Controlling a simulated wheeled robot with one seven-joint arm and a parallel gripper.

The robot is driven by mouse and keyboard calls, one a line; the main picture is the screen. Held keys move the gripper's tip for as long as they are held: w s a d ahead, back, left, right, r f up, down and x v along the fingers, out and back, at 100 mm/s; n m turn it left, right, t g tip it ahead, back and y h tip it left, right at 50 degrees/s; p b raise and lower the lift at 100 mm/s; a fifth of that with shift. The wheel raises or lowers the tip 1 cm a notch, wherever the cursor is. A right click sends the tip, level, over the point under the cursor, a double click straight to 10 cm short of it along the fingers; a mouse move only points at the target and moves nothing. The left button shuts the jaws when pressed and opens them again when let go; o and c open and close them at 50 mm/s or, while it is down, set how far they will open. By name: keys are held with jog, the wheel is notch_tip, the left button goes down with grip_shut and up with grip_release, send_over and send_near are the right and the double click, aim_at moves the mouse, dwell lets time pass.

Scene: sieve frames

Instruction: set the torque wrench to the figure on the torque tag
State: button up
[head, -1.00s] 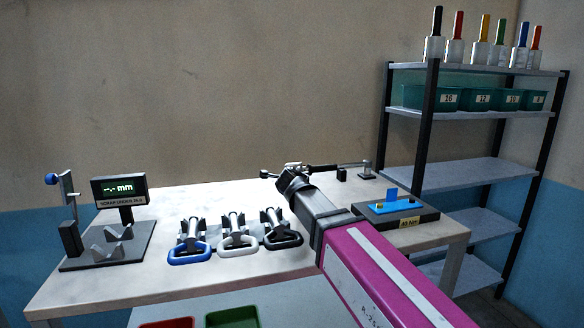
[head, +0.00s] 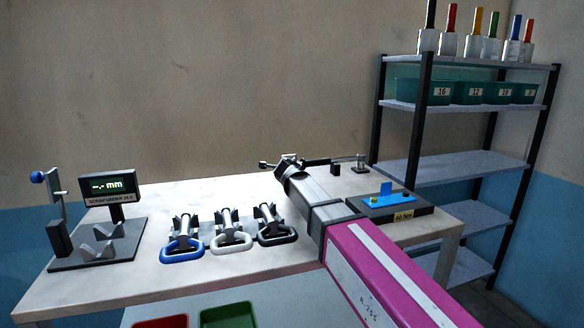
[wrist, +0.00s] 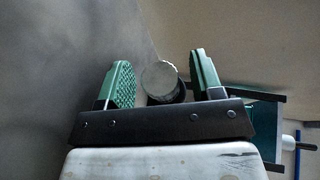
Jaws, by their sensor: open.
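The torque wrench (head: 318,162) lies along the back of the table, a dark bar with a small knob at its left end, held near a post at its right. My gripper (head: 287,162) is at the wrench's left part, and my arm hides some of it. In the wrist view my gripper (wrist: 162,82) is open, its green-padded fingers on either side of a round grey end piece (wrist: 160,76), with gaps visible; I cannot tell which part this is.
A gauge stand with a display (head: 113,187) is at left. Red (head: 160,321) and green (head: 228,315) bins sit below the front edge. A shelf rack (head: 455,168) with numbered bins and bottles stands right.

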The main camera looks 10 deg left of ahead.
jog(key=shift+w, duration=0.1)
jog(key=c, duration=0.9)
jog(key=g, duration=0.2)
jog(key=n+g+h, duration=0.1)
jog(key=g, duration=0.1)
jog(key=shift+w+a+h, duration=0.1)
jog(key=shift+h, duration=0.2)
jog(key=n+g+h, duration=0.1)
jog(key=g+h, duration=0.1)
jog(key=g, duration=0.2)
jog(key=n+g+h, duration=0.1)
jog(key=g+h, duration=0.1)
jog(key=g, duration=0.1)
jog(key=shift+g, duration=0.3)
jog(key=shift+n+g+h, duration=0.3)
jog(key=shift+g+h, duration=0.5)
jog(key=shift+g, duration=0.4)
jog(key=shift+d, duration=0.2)
